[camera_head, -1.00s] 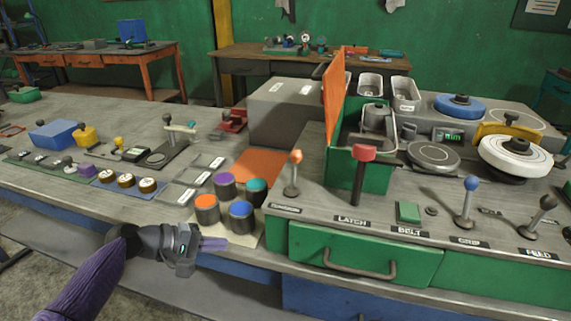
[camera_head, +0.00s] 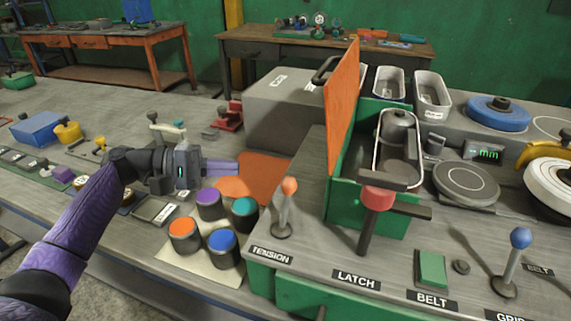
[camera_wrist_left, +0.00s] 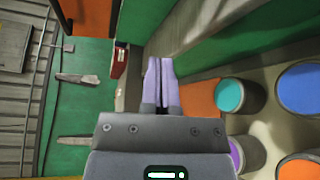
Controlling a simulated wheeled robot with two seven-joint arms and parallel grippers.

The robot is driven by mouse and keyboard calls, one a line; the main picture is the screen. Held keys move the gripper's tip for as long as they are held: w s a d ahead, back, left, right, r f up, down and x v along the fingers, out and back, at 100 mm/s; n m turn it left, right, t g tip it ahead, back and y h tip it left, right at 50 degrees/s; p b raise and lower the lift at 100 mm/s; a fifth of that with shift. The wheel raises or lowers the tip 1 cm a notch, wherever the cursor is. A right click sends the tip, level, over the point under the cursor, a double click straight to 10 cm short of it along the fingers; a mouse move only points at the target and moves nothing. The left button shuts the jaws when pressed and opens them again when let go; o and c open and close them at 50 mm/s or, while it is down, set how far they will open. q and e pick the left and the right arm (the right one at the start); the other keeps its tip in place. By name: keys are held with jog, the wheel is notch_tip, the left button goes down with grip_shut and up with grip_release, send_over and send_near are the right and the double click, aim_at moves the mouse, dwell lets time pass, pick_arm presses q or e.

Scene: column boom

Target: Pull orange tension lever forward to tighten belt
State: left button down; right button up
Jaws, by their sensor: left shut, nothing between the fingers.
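The orange-knobbed lever (camera_head: 285,208) stands behind the TENSION label (camera_head: 272,256) on the bench, close to upright. My left gripper (camera_head: 238,168) is shut and empty, its purple fingers pointing right over the orange mat, to the left of the lever and apart from it. The fingers also show in the left wrist view (camera_wrist_left: 162,85), pressed together. I cannot make out the lever in the left wrist view. My right gripper is not in view.
Colored-top cylinders (camera_head: 222,247) stand on a pale mat below my left gripper. A red-knobbed latch lever (camera_head: 377,200) and the raised orange panel (camera_head: 341,95) stand right of the tension lever. A green BELT button (camera_head: 431,268) and blue-knobbed lever (camera_head: 521,238) are further right.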

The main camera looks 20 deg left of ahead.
aim_at(286, 205)
pick_arm(q)
jog(key=b+x, duration=0.1)
jog(key=x, duration=0.9)
jog(key=shift+s+d, duration=0.1)
jog(key=shift+s, duration=0.1)
jog(key=s, duration=0.1)
jog(key=s+r+p, duration=0.1)
jog(key=s, duration=0.1)
jog(key=shift+s+d, duration=0.1)
jog(key=shift+s, duration=0.1)
jog(key=shift+s+d, duration=0.1)
jog(key=shift+s, duration=0.1)
jog(key=shift+r, duration=0.1)
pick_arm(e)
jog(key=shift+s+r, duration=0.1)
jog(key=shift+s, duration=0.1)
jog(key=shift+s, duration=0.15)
